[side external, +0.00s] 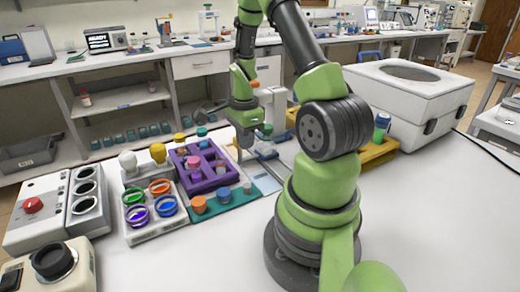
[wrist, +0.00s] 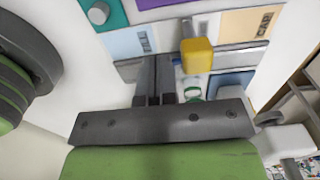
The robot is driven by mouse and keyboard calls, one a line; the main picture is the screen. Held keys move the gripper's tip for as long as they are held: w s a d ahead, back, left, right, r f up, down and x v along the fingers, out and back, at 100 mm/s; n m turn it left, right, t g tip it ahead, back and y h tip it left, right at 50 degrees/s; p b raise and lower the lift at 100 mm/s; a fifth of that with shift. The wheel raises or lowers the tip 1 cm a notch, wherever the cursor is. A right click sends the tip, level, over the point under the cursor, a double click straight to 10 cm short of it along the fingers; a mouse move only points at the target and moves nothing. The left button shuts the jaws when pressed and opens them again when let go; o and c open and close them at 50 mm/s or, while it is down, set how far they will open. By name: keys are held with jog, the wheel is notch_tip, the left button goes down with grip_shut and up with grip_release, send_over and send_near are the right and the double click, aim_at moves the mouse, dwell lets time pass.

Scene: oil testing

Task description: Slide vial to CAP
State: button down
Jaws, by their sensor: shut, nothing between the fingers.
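My gripper (side external: 240,158) points down beside the purple rack in the side external view. In the wrist view my gripper's fingers (wrist: 155,70) are together, with nothing between them. A yellow block (wrist: 197,56) stands just right of the fingers, apart from them. A clear, vial-like piece with a green ring (wrist: 194,90) shows below the block, partly hidden by my gripper's body. The pad marked CAP (wrist: 240,28) is beige and lies beyond the block, up and to the right. A light blue pad (wrist: 125,42) with a partly covered label lies left of the fingers.
The purple rack (side external: 222,178) holds several pieces. A teal strip (side external: 240,198) with small caps lies in front of it. A white tray (side external: 155,235) with coloured rings stands left. A yellow rack (side external: 380,153) and a white machine (side external: 410,90) stand right.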

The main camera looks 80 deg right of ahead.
jog(key=shift+f, duration=0.4)
jog(key=w+d, duration=0.5)
dwell(1.2)
dwell(0.3)
notch_tip(320, 180, up, 8)
jog(key=w+d, duration=0.1)
jog(key=shift+w+d+f, duration=0.25)
dwell(1.5)
